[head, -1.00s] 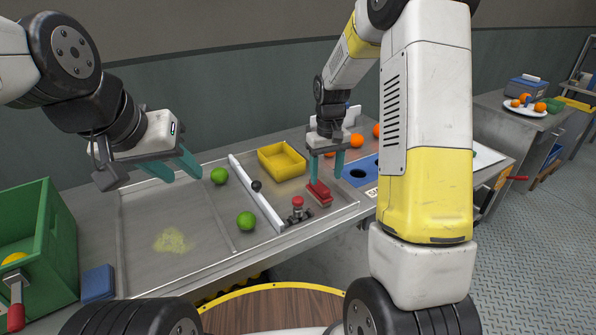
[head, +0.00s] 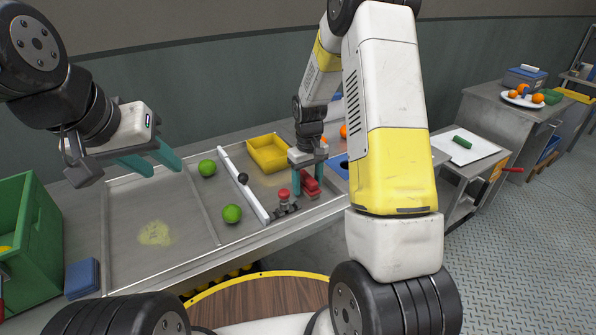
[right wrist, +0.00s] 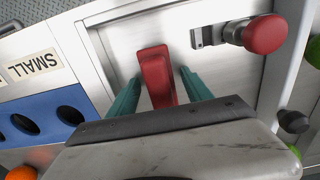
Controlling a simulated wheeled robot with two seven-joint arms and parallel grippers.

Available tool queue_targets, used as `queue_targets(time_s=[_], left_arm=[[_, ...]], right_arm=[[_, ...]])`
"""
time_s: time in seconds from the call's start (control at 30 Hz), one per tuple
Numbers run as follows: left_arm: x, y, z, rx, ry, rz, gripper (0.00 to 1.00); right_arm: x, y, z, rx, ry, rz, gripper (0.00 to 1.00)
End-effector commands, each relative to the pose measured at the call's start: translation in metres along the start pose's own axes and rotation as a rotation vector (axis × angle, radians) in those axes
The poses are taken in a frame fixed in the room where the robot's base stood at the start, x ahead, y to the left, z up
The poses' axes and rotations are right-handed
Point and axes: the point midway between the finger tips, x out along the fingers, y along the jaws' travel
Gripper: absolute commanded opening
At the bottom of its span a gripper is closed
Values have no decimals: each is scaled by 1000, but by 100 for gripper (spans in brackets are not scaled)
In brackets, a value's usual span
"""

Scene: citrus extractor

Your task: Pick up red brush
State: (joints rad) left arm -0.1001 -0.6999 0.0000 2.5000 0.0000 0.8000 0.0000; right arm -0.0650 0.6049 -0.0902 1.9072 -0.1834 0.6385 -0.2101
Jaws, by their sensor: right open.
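The red brush (head: 309,184) lies on the metal tray at its right end, partly hidden by my right gripper in the head view. In the right wrist view the brush (right wrist: 156,75) runs lengthwise between the two teal fingers. My right gripper (head: 308,188) is open, with one finger on each side of the brush; it also shows in the right wrist view (right wrist: 158,88). Gaps show between the fingers and the brush. My left gripper (head: 151,164) is open and empty above the tray's left part.
A red knob (head: 284,194) on a metal bracket stands just left of the brush. A yellow bin (head: 267,153), green limes (head: 232,213) and a white divider bar (head: 243,183) are on the tray. A blue panel with holes (right wrist: 38,118) lies beside it. A green crate (head: 30,235) stands far left.

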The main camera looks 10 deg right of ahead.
Motion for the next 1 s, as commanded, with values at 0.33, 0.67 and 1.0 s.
queue_targets(time_s=[0.33,0.67,1.0], left_arm=[[0,0,0,0,0,0,36],[0,0,0,0,0,0,36],[0,0,0,0,0,0,36]], right_arm=[[0,0,0,0,1,0,17],[-1,0,0,0,1,0,0],[-54,0,-2,1,7,2,0]])
